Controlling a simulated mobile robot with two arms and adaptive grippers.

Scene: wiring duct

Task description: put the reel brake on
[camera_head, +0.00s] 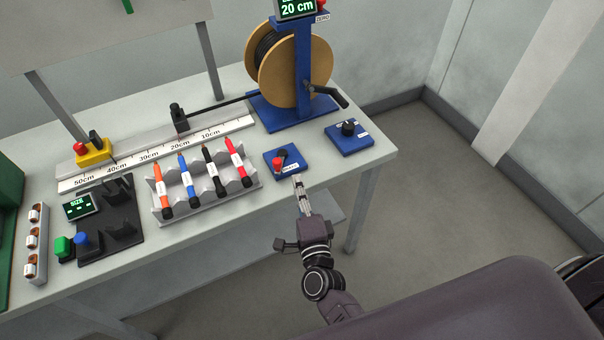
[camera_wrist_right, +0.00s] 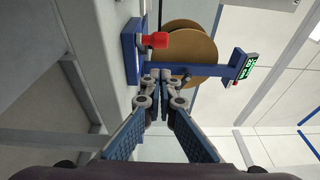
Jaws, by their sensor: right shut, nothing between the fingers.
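The reel (camera_head: 283,70), with tan side discs and black cable wound on it, stands in a blue stand at the back right of the table. A blue box with a red-ended lever (camera_head: 278,162) and a small label sits near the front edge; the label is too small to read surely. The red end (camera_wrist_right: 155,41) also shows in the wrist view, with the reel (camera_wrist_right: 200,47) beyond. My right gripper (camera_head: 297,181) is shut and empty, its tips just in front of this box. Whether they touch it cannot be told. My left gripper is not in view.
A second blue box with a black knob (camera_head: 348,128) sits to the right. A grey rack (camera_head: 240,184) with several coloured pens stands left of the lever box. Behind it lies a length scale (camera_head: 150,155). Free floor lies right of the table.

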